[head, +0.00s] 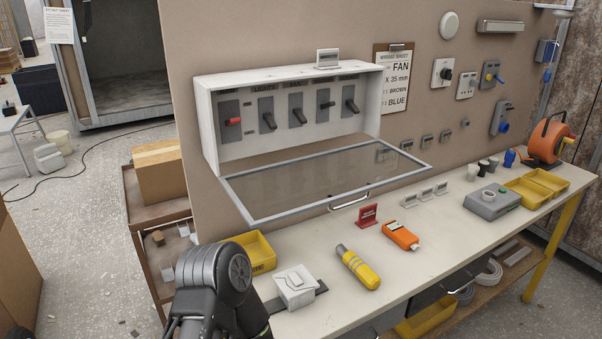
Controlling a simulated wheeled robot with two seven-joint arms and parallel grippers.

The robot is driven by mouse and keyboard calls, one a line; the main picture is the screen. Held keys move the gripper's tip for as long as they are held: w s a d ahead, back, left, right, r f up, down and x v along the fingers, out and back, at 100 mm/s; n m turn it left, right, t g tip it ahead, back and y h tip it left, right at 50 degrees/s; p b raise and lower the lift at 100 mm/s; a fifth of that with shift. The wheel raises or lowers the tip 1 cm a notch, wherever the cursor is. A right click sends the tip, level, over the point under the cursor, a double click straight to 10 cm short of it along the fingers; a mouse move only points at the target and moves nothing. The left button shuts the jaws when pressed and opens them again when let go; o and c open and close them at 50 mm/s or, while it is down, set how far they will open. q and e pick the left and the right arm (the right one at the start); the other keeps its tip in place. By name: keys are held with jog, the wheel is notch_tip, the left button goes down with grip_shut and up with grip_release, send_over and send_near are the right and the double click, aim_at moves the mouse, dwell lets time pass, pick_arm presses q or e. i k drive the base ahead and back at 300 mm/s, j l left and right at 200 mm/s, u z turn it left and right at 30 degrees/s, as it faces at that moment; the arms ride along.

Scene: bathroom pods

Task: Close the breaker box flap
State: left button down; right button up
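The breaker box (292,74) is a white box on the brown wall panel above the workbench. It holds a row of several switches; the leftmost (232,121) has a red lever and the others are dark. Its flap (325,178) is a clear panel in a grey frame. The flap hangs open, folded down and outward from the box's lower edge, roughly level, with a handle (349,203) on its front edge. One dark arm of mine shows at the bottom left, below the flap and apart from it. Neither gripper's fingers are visible.
On the workbench (424,247) below the flap are a yellow torch-like tool (358,267), an orange meter (400,236), a red sign (366,215), a white box (294,287) and a yellow bin (250,252). A grey device (493,204) and an orange cable reel (549,139) stand farther right.

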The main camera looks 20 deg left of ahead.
aim_at(329, 201)
jog(key=i+j+z, duration=0.15)
jog(key=j, duration=0.65)
jog(key=j+z, duration=0.1)
jog(key=j, duration=0.75)
